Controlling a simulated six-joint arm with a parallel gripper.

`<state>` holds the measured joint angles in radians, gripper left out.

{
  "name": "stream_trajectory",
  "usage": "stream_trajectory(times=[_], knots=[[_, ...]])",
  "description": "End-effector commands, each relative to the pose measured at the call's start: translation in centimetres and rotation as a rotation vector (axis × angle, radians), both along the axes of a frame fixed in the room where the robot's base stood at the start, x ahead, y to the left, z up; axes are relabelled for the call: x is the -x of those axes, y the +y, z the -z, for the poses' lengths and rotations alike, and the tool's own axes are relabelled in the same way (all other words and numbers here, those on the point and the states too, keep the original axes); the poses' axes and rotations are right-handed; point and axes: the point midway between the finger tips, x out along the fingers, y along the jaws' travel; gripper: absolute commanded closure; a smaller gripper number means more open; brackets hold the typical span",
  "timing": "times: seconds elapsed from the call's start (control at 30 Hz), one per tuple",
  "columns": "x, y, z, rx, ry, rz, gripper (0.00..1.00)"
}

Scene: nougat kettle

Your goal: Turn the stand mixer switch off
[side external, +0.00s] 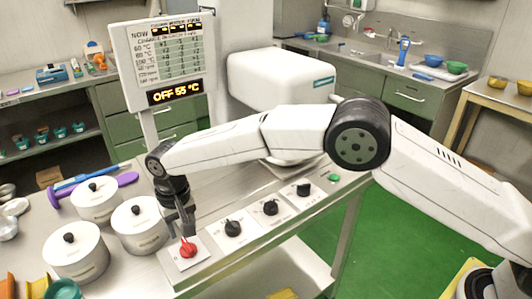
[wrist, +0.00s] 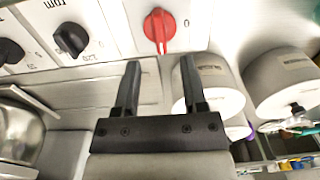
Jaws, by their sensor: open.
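The red switch knob (side external: 188,248) sits on a pale plate at the left end of the row of controls on the bench's front edge. It also shows in the wrist view (wrist: 159,30), its pointer bar lying roughly along the picture's vertical. My gripper (side external: 182,226) is open, just above and beside the red knob. In the wrist view the two fingers (wrist: 160,66) point toward the knob, with nothing between them. The white stand mixer (side external: 280,82) stands behind my arm, partly hidden. The display sign (side external: 165,60) reads "OFF 55 °C" on its lower panel.
Black knobs (side external: 233,228) and a green button (side external: 333,178) continue the row to the right. White lidded pots (side external: 140,226) stand close to the left of my gripper. A purple utensil (side external: 127,179) lies behind them. Green floor (side external: 400,235) lies beyond the bench.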

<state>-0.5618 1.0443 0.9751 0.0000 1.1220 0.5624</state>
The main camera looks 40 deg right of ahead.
Motion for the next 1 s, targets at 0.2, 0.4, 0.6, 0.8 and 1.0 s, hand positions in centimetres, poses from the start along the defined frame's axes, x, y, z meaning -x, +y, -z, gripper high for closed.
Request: stream_trajectory(times=[0.2,0.4,0.6,0.8,1.0], knots=[[0.1,0.0,2.7,0.002,0.002,0.000,0.46],[0.1,0.0,5.0,0.001,0.002,0.000,0.46],[0.0,0.0,6.0,0.000,0.000,0.000,0.46],[0.0,0.0,6.2,0.000,0.000,0.000,0.46],[0.0,0.0,6.2,0.000,0.000,0.000,0.77]])
